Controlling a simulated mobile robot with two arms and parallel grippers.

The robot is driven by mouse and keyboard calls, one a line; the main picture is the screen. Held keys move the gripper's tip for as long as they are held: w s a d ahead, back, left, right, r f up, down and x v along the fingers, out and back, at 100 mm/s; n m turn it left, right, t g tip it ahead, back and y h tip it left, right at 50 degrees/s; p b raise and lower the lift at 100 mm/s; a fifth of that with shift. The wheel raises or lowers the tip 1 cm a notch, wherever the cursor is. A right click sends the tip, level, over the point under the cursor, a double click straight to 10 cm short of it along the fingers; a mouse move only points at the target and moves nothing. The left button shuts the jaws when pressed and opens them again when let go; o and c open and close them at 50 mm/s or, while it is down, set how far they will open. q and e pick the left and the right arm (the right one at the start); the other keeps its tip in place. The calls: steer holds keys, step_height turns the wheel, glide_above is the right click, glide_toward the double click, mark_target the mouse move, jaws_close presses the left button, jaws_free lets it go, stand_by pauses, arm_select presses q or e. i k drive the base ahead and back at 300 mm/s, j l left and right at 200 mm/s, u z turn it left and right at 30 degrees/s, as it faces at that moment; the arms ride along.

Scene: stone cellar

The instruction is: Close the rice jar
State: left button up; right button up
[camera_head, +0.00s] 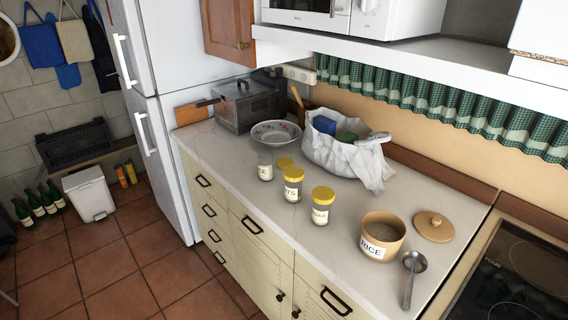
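A round tan jar (382,238) labelled RICE stands upright and open on the right part of the counter. A round tan lid (434,226) with a knob lies flat on the counter just right of the jar, apart from it. A small glass jar (265,168) farther back has no lid on it; its label is too small to read surely. A yellow lid (285,163) shows right beside it. Neither of my grippers is in view.
A metal ladle (411,278) lies by the tan jar. A white bag (343,150), bowl (276,132) and grey box (249,106) stand behind. A dark cooktop (520,285) is at right.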

mark_target(266, 166)
steer(key=i+j, duration=1.3)
steer(key=j, duration=0.25)
